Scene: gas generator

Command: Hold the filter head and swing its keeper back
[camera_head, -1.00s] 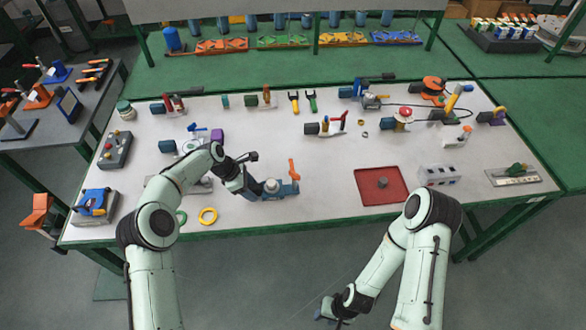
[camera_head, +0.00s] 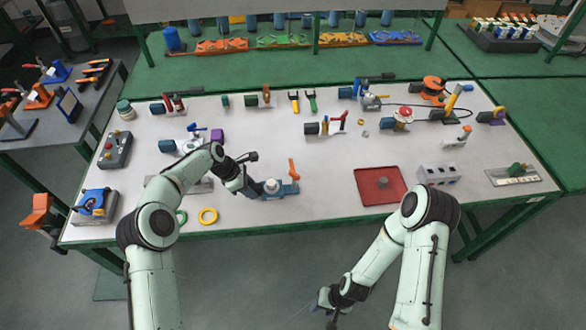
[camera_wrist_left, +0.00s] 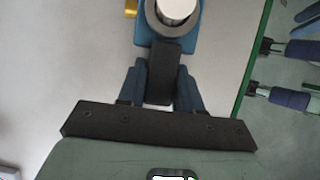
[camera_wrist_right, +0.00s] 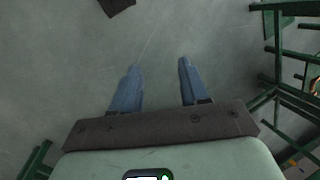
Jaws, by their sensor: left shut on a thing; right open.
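The filter head, a blue block with a round pale top (camera_head: 272,186), sits near the front edge of the table. An orange lever (camera_head: 293,168), apparently its keeper, stands up at its right end. My left gripper (camera_head: 256,188) is at the block's left side. In the left wrist view its fingers (camera_wrist_left: 162,85) are shut on a black tab (camera_wrist_left: 164,62) that sticks out of the blue body (camera_wrist_left: 150,28). My right gripper (camera_head: 322,302) is low in front of the table. In the right wrist view its fingers (camera_wrist_right: 158,85) are open and empty above the floor.
A red tray (camera_head: 366,198) and a grey block with holes (camera_head: 438,174) lie to the right. The table (camera_head: 325,205) is bare between the filter head and the tray. Several small fixtures stand farther back.

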